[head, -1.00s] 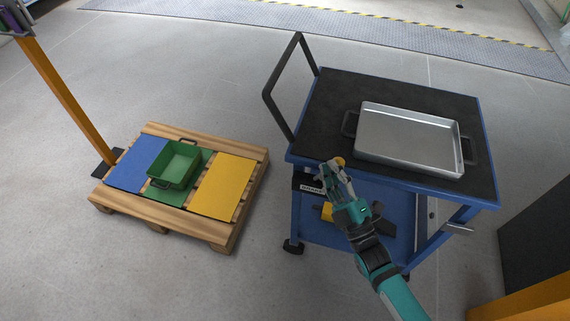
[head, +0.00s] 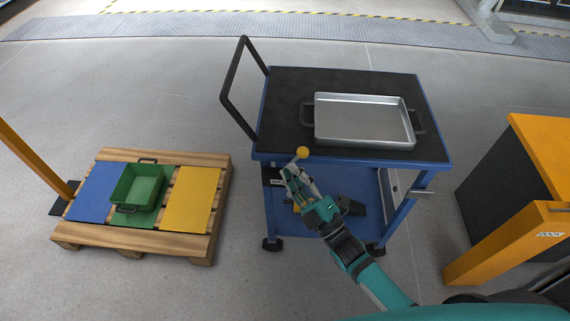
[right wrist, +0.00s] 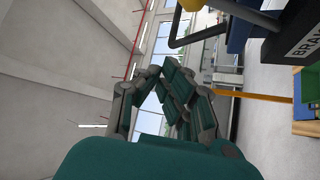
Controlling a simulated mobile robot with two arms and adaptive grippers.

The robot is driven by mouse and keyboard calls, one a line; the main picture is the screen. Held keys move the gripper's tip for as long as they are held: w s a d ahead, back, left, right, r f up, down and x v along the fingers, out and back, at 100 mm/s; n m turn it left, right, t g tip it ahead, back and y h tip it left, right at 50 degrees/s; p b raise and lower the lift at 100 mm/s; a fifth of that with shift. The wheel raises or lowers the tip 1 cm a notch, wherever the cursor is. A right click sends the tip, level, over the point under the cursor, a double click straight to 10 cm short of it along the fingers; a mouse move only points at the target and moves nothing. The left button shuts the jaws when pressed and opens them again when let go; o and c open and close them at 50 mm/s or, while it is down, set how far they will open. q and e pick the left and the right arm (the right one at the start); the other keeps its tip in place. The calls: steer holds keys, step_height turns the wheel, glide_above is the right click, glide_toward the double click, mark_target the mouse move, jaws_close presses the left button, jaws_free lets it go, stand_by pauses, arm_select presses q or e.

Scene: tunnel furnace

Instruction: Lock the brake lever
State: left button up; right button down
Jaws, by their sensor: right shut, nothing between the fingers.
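The brake lever shows as a yellow round knob (head: 302,152) at the front left edge of the blue cart (head: 350,157); its stem is mostly hidden. My right gripper (head: 288,172) is just below and left of the knob, its fingers shut and empty. In the right wrist view the gripper (right wrist: 163,72) points away from the camera, with the yellow knob (right wrist: 192,5) cut off at the top edge, apart from the fingers. A dark plate with the partly visible brake label (right wrist: 305,40) is at the right there. My left gripper is not in view.
A metal tray (head: 362,141) lies on the cart's black top, beside a black push handle (head: 231,78). A pallet (head: 214,222) with a green bin (head: 137,188) stands at the left. An orange and black unit (head: 535,150) stands at the right. Floor is free between pallet and cart.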

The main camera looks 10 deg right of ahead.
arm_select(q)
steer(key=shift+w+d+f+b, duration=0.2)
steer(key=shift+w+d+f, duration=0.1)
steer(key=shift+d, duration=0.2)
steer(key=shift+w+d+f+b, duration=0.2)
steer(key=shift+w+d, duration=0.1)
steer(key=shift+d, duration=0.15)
arm_select(e)
steer(key=v, duration=0.6)
steer(key=shift+d+f, duration=0.25)
steer(key=shift+f, duration=0.05)
